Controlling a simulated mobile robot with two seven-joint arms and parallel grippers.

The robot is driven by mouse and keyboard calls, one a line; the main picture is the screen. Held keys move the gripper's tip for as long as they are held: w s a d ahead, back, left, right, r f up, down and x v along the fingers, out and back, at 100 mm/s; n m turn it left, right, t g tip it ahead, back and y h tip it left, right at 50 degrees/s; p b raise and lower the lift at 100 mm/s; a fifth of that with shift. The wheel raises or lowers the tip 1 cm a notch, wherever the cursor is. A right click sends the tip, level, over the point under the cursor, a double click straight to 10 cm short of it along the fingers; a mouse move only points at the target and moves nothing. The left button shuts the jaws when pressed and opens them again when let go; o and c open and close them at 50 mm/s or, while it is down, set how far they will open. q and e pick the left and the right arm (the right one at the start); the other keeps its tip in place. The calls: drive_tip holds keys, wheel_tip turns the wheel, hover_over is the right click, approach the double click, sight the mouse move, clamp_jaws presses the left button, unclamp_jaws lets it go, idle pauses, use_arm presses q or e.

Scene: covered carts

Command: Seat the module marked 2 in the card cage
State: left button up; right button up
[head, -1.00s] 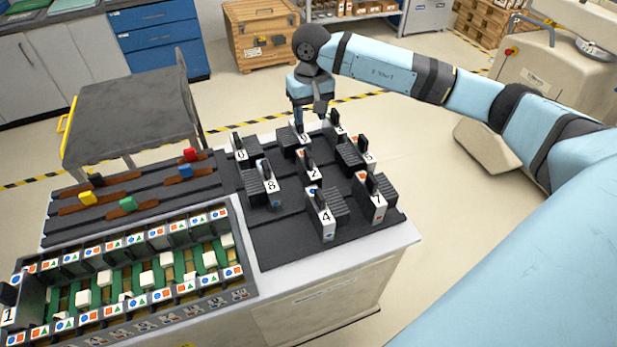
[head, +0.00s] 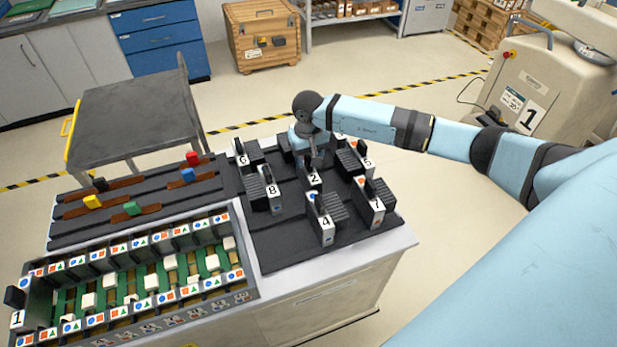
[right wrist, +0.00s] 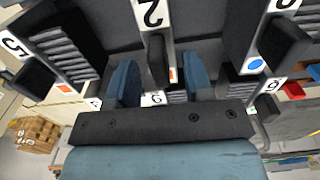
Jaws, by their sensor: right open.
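The module marked 2 (head: 314,180) stands upright on the dark tray among other modules. Its white label (right wrist: 152,14) and black handle (right wrist: 157,60) show in the right wrist view. My right gripper (head: 314,162) is open at this module and partly hides it in the head view. In the right wrist view my right gripper (right wrist: 160,80) has one blue finger on each side of the handle, with gaps showing. The card cage (head: 250,290) is at the lower left, with a module marked 1 (head: 17,318) at its left end. My left gripper is not in view.
Modules marked 8 (head: 271,190), 4 (head: 325,222), 7 (head: 377,206), 5 (head: 366,162) and 6 (head: 242,158) stand close around. Coloured-knob pieces, one with a red knob (head: 193,158), lie left of the tray.

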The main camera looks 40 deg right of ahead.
drive_tip(key=shift+f, duration=0.25)
clamp_jaws()
drive_tip(key=shift+r, duration=0.1)
